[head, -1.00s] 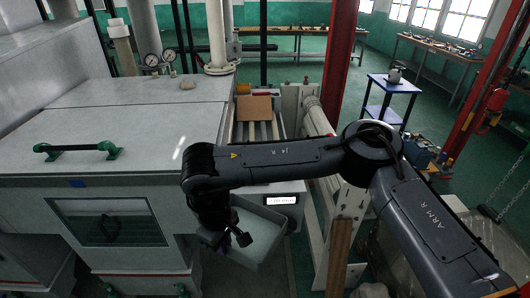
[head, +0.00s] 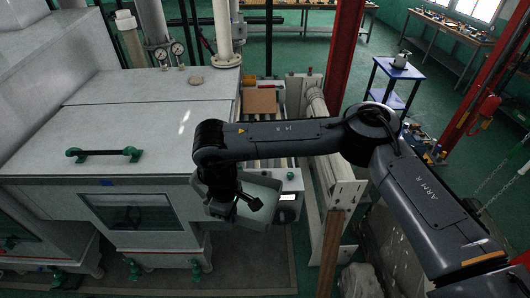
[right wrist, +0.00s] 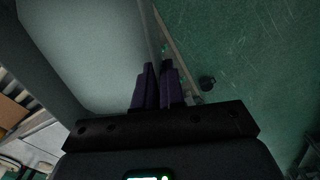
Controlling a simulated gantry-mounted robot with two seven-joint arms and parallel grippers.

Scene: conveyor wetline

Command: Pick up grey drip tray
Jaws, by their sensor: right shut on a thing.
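The grey drip tray (head: 262,213) is a shallow, pale grey-green box in the head view, in front of the conveyor end and right of the big grey machine. My right gripper (head: 240,209) is at the tray's near left part, and the arm hides some of it. In the right wrist view the tray (right wrist: 90,45) fills the upper left. The dark purple fingers of my right gripper (right wrist: 158,72) are shut on its rim, one on each side of the wall. My left gripper is not in view.
The grey machine (head: 120,130) with green handles stands close on the left. The conveyor (head: 262,128) carries a brown box (head: 259,101). A wooden post (head: 332,250) stands just right of the tray. Green floor lies open below it.

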